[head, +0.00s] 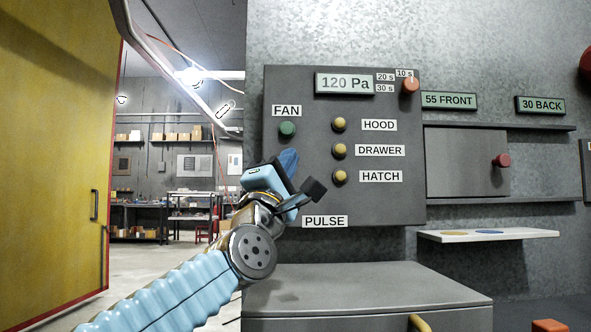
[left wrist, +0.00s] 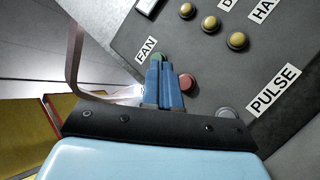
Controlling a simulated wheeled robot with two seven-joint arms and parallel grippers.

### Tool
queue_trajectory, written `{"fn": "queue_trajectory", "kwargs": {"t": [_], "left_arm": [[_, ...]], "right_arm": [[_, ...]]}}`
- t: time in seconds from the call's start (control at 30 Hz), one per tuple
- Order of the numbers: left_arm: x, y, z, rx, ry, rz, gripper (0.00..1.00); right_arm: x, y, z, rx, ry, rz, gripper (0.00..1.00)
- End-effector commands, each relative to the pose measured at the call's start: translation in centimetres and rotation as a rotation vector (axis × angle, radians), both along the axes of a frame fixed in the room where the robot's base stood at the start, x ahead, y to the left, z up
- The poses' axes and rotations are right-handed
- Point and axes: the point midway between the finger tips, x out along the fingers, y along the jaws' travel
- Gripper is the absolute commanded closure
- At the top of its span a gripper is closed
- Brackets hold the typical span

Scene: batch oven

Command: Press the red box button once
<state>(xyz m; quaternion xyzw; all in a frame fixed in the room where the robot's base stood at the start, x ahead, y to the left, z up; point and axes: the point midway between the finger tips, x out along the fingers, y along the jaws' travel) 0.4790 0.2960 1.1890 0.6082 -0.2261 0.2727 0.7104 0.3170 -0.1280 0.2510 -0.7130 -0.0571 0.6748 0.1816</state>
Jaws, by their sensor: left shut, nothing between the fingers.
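The grey control box (head: 400,205) stands on the wall in front of me. In the left wrist view its red button (left wrist: 188,82) sits between the green FAN button (left wrist: 158,56) and a grey button (left wrist: 227,113) near the PULSE label. In the head view the red button is hidden behind my left gripper (head: 289,160). My left gripper is shut and empty; in the left wrist view its blue fingertips (left wrist: 161,64) overlap the edge of the green button and lie just left of the red one. Contact cannot be told. My right gripper is not in view.
Yellow HOOD, DRAWER and HATCH buttons (head: 339,150) line the box's middle. A red knob (head: 410,85) sits top right, beside the 120 Pa display (head: 344,83). A grey cabinet (head: 365,285) juts out below. A yellow door (head: 60,130) stands at left.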

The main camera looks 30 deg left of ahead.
Motion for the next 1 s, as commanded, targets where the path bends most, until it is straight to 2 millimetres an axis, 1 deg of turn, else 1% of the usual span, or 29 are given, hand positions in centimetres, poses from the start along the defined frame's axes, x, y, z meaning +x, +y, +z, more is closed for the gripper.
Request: {"fn": "queue_trajectory", "kwargs": {"t": [0.3,0.47,0.67,0.87,1.0], "left_arm": [[0.0,0.0,0.0,0.000,-0.001,0.000,1.00],[0.6,0.4,0.1,-0.001,0.000,0.000,1.00],[2.8,1.7,0.1,-0.001,0.002,0.001,1.00],[5.2,3.2,0.2,0.000,0.002,0.001,1.00],[6.5,4.0,0.0,-0.001,0.000,-0.001,1.00]], "right_arm": [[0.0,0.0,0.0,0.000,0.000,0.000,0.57],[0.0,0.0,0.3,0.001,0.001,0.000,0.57],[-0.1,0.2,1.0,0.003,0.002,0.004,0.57],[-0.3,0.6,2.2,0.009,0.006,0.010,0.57],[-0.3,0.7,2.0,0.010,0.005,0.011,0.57]]}}
